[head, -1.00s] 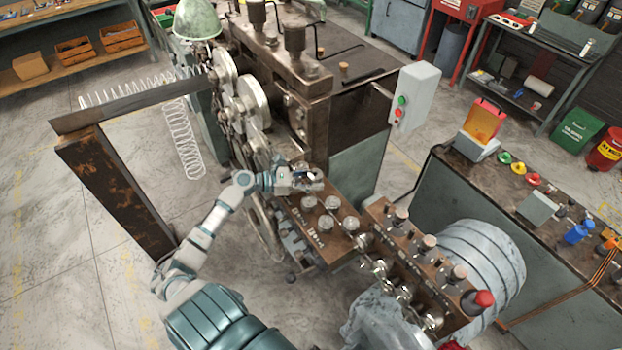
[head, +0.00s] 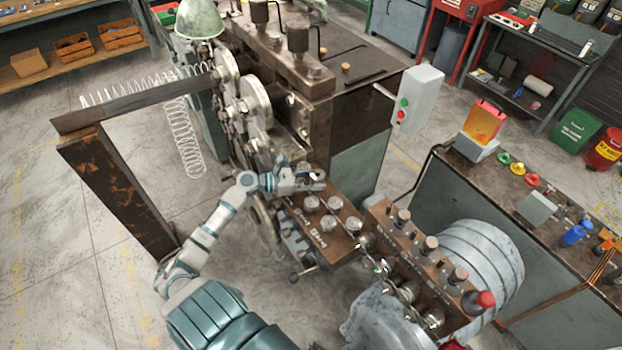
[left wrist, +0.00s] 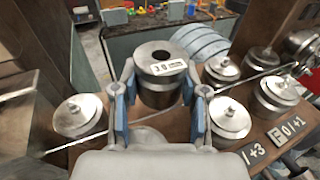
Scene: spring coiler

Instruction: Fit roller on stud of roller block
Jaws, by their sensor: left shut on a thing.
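My left gripper (head: 318,177) is over the back left part of the brown roller block (head: 345,250). In the left wrist view its blue-padded fingers (left wrist: 160,100) are shut on a steel roller (left wrist: 160,72) from both sides. The roller is upright, with a dark open bore facing up and a small white label on its top. A pale round patch (left wrist: 150,138) shows on the block just below it. The stud is hidden, so I cannot tell whether the roller is around it. My right gripper is not in view.
Capped rollers stand close on both sides of the gripper: one at left (left wrist: 80,116), one at right (left wrist: 228,118). A thin wire (left wrist: 80,140) crosses the block between them. The coiler machine (head: 300,100) rises behind. A second roller block (head: 420,265) is at right.

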